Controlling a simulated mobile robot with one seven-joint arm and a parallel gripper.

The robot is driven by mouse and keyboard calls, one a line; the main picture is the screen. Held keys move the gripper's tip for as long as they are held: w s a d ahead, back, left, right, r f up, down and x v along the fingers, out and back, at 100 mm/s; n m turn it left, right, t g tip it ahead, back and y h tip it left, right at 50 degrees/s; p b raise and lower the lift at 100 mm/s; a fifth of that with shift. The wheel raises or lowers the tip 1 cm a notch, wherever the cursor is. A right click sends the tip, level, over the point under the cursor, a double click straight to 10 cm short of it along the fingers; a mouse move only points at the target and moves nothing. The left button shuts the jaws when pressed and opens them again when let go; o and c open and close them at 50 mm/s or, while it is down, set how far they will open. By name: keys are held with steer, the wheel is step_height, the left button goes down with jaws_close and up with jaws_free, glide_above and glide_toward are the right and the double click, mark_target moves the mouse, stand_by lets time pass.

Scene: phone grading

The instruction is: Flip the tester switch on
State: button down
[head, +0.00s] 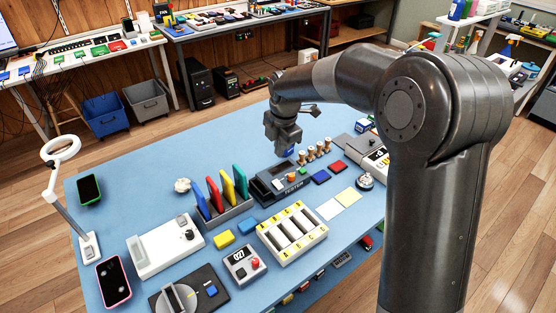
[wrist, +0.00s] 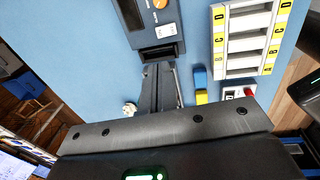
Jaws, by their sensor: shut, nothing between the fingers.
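The tester (head: 268,189) is a long dark box labelled TESTER, lying on the blue table. It carries a small white part (head: 277,184) and an orange round part (head: 291,178). In the wrist view its dark end (wrist: 131,18) shows at the top, with the orange part cut by the edge and a white label below it. My gripper (head: 288,152) is above the far side of the tester, pointing down. In the wrist view its fingers (wrist: 160,70) are together and empty, overlapping the tester's near end; contact cannot be told. I cannot clearly make out the switch lever.
A rack of coloured upright panels (head: 228,212) stands left of the tester. A white tray with lettered slots (head: 265,233) lies in front. Brass-coloured pegs (head: 311,153) and small coloured blocks are to the right. A ring lamp (head: 60,150) stands at far left. Bare table lies behind the rack.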

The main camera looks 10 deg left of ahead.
mark_target(276, 182)
steer(key=f, duration=0.4)
steer(key=w+a+f, duration=0.1)
steer(key=f, duration=0.8)
steer(key=shift+w+a, duration=0.15)
steer(key=shift+w+a+f+g+h, duration=0.1)
steer(key=shift+a+f+g+h, duration=0.1)
steer(key=shift+g+h, duration=0.1)
steer(key=shift+d, duration=0.15)
